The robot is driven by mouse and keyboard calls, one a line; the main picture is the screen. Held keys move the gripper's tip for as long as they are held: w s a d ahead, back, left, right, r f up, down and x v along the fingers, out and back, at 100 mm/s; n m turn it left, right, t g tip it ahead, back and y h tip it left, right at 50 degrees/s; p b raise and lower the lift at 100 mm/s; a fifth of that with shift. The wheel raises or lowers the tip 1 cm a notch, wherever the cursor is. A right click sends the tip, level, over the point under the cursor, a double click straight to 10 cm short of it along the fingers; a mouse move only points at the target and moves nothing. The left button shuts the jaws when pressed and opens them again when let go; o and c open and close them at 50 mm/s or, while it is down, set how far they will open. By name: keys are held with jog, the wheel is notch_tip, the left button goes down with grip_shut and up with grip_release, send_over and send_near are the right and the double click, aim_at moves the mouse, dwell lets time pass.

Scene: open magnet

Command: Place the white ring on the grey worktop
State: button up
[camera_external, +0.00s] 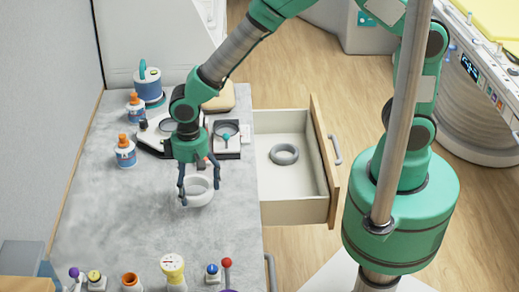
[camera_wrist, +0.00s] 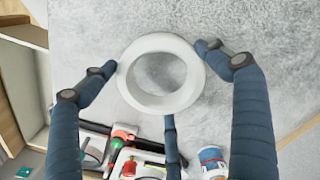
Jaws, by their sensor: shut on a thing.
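The white ring (camera_external: 197,201) is between the fingers of my gripper (camera_external: 199,191), over the middle of the grey worktop (camera_external: 105,215). My gripper points down and is shut on the ring. In the wrist view, the ring (camera_wrist: 128,76) lies flat to the camera, with dark fingertips against its left and right sides and a third finger below it. Bare worktop (camera_wrist: 85,25) shows around it and through its hole. I cannot tell whether the ring touches the worktop or hangs just above it.
An open drawer (camera_external: 285,211) at right holds a grey ring (camera_external: 284,154). Orange-capped bottles (camera_external: 125,152), a blue container (camera_external: 148,84) and a tray of instruments (camera_external: 227,138) stand at the back. Worktop around the ring is clear.

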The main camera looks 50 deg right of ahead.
jog(key=shift+f, duration=0.1)
jog(key=shift+f+b, duration=0.3)
jog(key=shift+f, duration=1.35)
jog(key=shift+f, duration=0.1)
jog(key=o, duration=1.6)
notch_tip(320, 180, up, 12)
jog(key=shift+r+p, duration=0.1)
jog(key=shift+p, duration=0.75)
